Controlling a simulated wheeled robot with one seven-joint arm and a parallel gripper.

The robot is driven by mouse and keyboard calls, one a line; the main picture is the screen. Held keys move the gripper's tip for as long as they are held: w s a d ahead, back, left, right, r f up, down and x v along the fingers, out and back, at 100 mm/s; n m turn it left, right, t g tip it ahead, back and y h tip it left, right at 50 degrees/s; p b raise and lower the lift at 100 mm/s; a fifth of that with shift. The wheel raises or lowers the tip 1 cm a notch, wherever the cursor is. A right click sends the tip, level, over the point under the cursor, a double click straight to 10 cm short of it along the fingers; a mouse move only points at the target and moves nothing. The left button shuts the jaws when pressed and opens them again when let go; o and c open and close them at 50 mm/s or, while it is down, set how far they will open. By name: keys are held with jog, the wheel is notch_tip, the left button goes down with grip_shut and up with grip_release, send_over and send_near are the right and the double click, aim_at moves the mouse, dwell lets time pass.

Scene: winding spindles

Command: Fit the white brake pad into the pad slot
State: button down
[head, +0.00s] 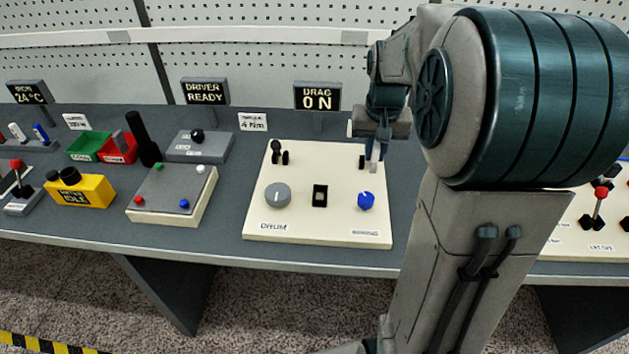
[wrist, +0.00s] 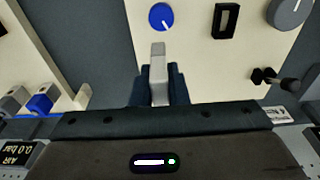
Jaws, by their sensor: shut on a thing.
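My gripper (head: 374,152) is shut on a pale grey-white piece, which I take to be the white brake pad (wrist: 158,68). In the wrist view the pad sticks out between the dark fingers, above the cream DRUM panel (head: 260,212). The pad slot appears to be the black-framed rectangular opening (head: 320,195) in the middle of the panel, also in the wrist view (wrist: 226,20). The pad is apart from this slot, over the panel's back right part in the head view.
On the panel, a grey dial (head: 277,194) and a blue knob (head: 366,200) flank the slot. A black fitting (head: 281,155) stands at its back left. A DRAG 0 N sign (head: 318,96) stands behind. A grey button box (head: 172,190) is to the left.

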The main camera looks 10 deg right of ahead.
jog(key=w+a+f, duration=0.1)
jog(key=a+f, duration=0.1)
jog(key=a, duration=0.1)
jog(key=w+a+f+p, duration=0.1)
jog(key=a+f, duration=0.1)
jog(key=a, duration=0.2)
jog(key=w+a+f, duration=0.1)
jog(key=a+f, duration=0.1)
jog(key=a, duration=0.2)
jog(key=shift+w+f, duration=0.2)
jog(key=shift+f, duration=0.2)
notch_tip(320, 180, down, 4)
jog(key=shift+f+p, duration=0.1)
jog(key=shift+p, duration=0.3)
